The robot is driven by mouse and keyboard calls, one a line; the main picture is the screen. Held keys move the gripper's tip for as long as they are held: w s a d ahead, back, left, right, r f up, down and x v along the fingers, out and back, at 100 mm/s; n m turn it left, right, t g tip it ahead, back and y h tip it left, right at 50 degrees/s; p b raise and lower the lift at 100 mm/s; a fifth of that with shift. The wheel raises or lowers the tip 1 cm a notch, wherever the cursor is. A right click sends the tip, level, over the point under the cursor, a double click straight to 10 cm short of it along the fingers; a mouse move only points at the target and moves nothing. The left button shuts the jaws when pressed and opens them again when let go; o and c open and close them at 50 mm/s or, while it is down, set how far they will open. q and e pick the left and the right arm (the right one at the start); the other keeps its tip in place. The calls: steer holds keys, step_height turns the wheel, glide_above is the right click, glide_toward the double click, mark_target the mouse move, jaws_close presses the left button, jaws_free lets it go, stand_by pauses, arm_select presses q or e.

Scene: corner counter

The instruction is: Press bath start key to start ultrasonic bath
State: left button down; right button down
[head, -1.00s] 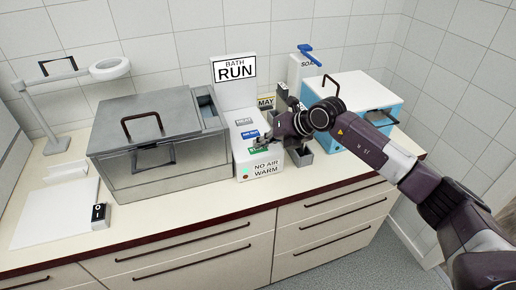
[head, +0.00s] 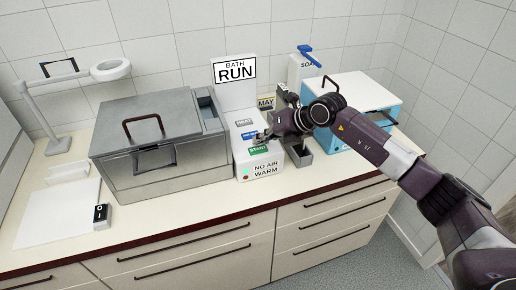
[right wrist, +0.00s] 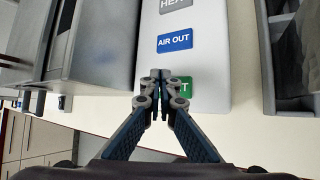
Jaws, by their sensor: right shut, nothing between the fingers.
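The ultrasonic bath (head: 165,180) is a grey metal tank with a closed lid and a brown handle. The white control panel (head: 237,150) beside it carries a grey HEAT key, a blue AIR OUT key (right wrist: 175,41) and a green START key (head: 258,150). My right gripper (head: 262,137) is shut and empty over the panel, near the START key. In the right wrist view its fingertips (right wrist: 160,76) hide part of the green START key (right wrist: 185,87); contact cannot be told. My left gripper is not in view.
A blue and white box (head: 355,110) with a handle stands right of the panel, with a soap dispenser (head: 303,68) behind. A white mat (head: 50,225) and a small black and white switch (head: 101,215) lie at left. The front counter strip is clear.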

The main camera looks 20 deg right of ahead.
mark_target(260, 150)
step_height(260, 150, up, 5)
steer(key=p, duration=0.3)
steer(key=shift+f, duration=0.1)
stand_by(0.7)
